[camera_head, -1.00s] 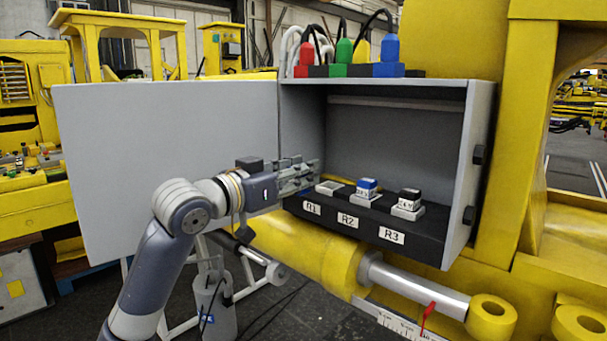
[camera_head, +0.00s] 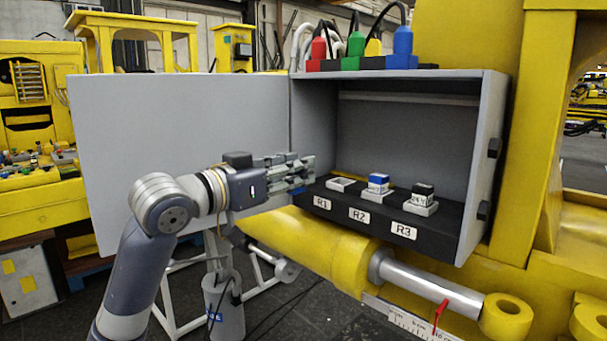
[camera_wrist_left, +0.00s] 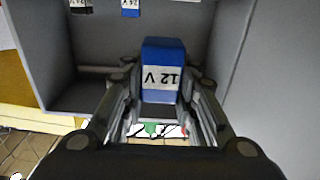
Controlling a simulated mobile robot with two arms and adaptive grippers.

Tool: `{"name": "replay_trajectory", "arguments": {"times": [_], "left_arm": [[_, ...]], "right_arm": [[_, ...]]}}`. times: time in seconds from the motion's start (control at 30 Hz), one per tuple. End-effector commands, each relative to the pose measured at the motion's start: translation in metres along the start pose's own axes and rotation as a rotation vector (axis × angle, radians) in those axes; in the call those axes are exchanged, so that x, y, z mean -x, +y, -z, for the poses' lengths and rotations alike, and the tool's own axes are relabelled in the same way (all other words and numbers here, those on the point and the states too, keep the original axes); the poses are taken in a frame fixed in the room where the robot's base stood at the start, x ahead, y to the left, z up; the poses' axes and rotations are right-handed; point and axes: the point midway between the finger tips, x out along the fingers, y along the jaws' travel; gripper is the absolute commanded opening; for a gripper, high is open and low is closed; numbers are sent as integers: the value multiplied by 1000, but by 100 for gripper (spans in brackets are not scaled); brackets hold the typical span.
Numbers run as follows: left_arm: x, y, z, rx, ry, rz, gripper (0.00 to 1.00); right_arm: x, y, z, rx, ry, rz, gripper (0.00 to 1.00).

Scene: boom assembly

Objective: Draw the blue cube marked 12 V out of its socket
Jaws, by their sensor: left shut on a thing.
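My left gripper (camera_head: 302,172) is shut on the blue cube marked 12 V. In the left wrist view the cube (camera_wrist_left: 162,68) stands between the fingers (camera_wrist_left: 160,100), its white label upside down. In the head view the fingers mostly hide it. The gripper is at the left front of the open grey box, left of the R1 socket (camera_head: 341,184). That white-rimmed socket looks empty, and the cube is clear of it. My right gripper is not in view.
A blue-topped cube (camera_head: 378,183) sits at R2 and a black-topped cube (camera_head: 422,194) at R3. The grey box (camera_head: 482,170) encloses the black socket block (camera_head: 445,230). Its open door (camera_head: 170,130) stands left behind my arm. A yellow cylinder (camera_head: 320,255) lies below.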

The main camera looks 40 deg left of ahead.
Motion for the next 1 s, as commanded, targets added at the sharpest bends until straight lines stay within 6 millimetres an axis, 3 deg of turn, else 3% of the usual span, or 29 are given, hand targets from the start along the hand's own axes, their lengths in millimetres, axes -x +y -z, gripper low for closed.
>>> {"name": "replay_trajectory", "arguments": {"times": [1.0], "left_arm": [[101,0,-1,-2,2,1,3]], "right_arm": [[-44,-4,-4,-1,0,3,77]]}}
